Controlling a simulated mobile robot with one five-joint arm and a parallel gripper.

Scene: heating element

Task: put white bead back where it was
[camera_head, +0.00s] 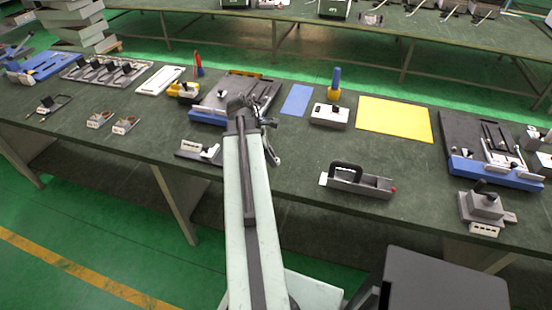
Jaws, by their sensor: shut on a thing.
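My arm reaches from the bottom centre up to the dark green workbench (330,150). My gripper (266,124) is at its far end, over the bench, just in front of the blue-edged fixture (222,120). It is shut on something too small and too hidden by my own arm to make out. I cannot pick out a white bead anywhere in this view. A small grey fixture with a white piece (203,151) stands just left of my arm, at the bench's front edge.
A black-handled grey fixture (357,182) stands to the right near the front edge. Another blue-edged fixture (492,171) is at the far right.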

